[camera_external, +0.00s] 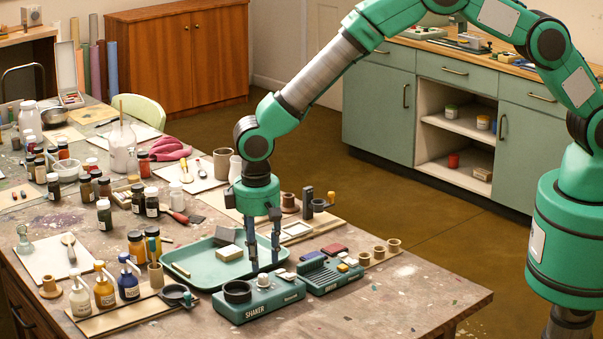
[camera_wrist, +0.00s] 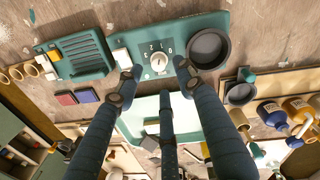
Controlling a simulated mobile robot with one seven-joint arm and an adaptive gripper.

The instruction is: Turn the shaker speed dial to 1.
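The shaker (camera_external: 258,305) is a teal box with a dark round cup holder on its left top and a label on its front. Its pale speed dial (camera_external: 263,280) is in the middle of the top. In the wrist view the dial (camera_wrist: 158,62) has numbers around it; its exact setting is too small to tell. My gripper (camera_external: 264,266) points down just behind the dial. In the wrist view my gripper (camera_wrist: 157,84) has its dark fingers spread apart with nothing between them, the outer tips on either side of the dial's near side. I cannot tell whether any finger touches the shaker.
A ribbed teal device (camera_external: 329,275) stands close right of the shaker. A green tray (camera_external: 190,271) lies behind it, with a block in it. Dropper bottles (camera_external: 128,284) stand on a board at left, with a small dark dish (camera_external: 174,293).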

